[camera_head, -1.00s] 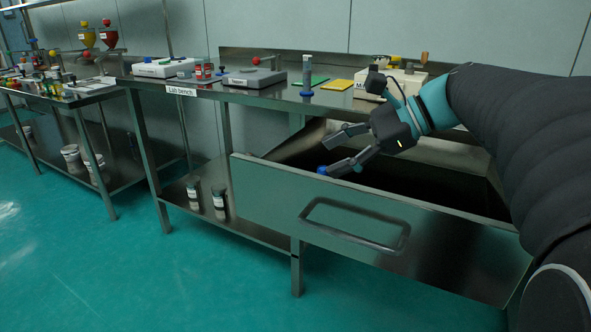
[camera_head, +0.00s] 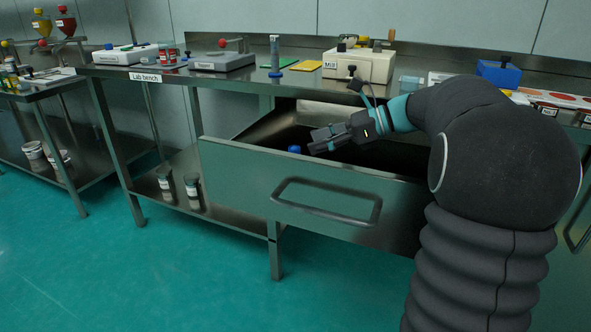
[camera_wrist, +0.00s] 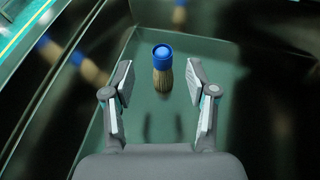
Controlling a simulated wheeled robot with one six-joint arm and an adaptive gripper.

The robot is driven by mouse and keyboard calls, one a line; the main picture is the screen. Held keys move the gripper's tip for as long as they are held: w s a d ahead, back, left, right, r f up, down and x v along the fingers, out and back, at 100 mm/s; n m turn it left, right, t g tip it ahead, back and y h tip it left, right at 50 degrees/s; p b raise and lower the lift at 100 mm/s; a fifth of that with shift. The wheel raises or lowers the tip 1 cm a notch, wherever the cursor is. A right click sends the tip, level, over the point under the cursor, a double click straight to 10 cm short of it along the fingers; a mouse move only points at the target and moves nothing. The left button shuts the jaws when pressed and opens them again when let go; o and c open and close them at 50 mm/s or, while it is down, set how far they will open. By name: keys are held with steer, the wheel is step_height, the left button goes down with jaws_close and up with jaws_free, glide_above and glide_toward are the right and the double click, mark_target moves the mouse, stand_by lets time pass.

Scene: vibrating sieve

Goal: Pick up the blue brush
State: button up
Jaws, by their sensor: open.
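The blue brush (camera_wrist: 162,62) stands in the open drawer, with its round blue top up and tan bristles below. In the wrist view it lies between and just beyond my two fingertips. In the head view only its blue top (camera_head: 294,149) shows, left of my gripper (camera_head: 318,140); the drawer front hides the rest. My gripper is open and empty, with its fingers spread on either side of the brush in the wrist view (camera_wrist: 161,80). I cannot tell whether a finger touches the brush. The drawer (camera_head: 235,165) is pulled out under the lab bench.
The drawer's front wall and handle (camera_head: 325,213) stand close to my gripper. The bench top (camera_head: 300,75) overhangs the drawer's back and holds a white machine (camera_head: 358,66), a grey scale (camera_head: 222,62) and a blue box (camera_head: 498,74). Dark reflections show on the drawer walls.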

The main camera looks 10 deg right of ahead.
mark_target(296, 148)
steer(key=shift+b+x, duration=0.3)
steer(key=shift+x, duration=3.15)
steer(key=shift+d, duration=0.15)
jaws_close()
